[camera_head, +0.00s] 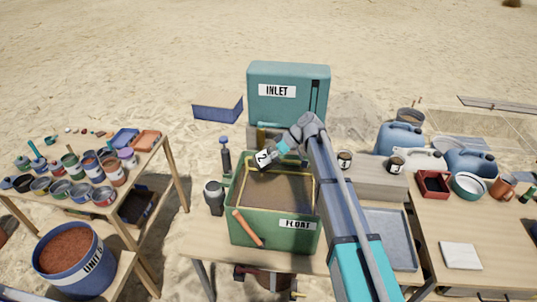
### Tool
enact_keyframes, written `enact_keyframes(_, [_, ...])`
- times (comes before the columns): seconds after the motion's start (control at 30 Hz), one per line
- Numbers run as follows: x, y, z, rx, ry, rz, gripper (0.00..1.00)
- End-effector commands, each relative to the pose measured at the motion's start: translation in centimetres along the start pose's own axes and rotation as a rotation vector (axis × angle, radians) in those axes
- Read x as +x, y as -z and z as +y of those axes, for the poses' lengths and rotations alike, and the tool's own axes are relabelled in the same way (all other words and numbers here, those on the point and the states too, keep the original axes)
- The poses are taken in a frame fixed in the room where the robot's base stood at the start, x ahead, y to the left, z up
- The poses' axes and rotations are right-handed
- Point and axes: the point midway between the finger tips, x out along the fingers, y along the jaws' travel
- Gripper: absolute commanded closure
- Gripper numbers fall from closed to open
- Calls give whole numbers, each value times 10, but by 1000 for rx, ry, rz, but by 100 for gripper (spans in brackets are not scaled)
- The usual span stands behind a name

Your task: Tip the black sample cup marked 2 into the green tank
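The black sample cup marked 2 (265,165) is at the end of my arm, tilted, over the back left part of the green tank. Its white label faces the camera. My gripper (273,153) appears shut on the cup, though its fingers are small and partly hidden. The green tank (262,232), labelled FLOAT, stands open on the wooden table and holds brownish contents. I cannot tell whether anything is pouring from the cup.
A teal INLET box (290,92) stands behind the tank. An orange-brown bar (247,228) leans on the tank's front. A dark cup (213,196) stands left of it. A grey tray (391,238) lies right of my arm.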

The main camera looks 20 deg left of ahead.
Motion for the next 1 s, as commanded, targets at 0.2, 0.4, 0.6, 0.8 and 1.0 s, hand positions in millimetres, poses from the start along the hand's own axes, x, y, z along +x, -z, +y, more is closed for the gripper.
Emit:
enact_keyframes(0.2, [-6,5,-5,11,-80,-106,100])
enact_keyframes(0.4, [-8,7,-7,24,-164,-214,100])
enact_keyframes(0.6, [-9,9,-8,37,-247,-324,100])
enact_keyframes(0.8, [-10,10,-9,50,-330,-434,100])
enact_keyframes(1.0, [-12,12,-10,63,-414,-544,100])
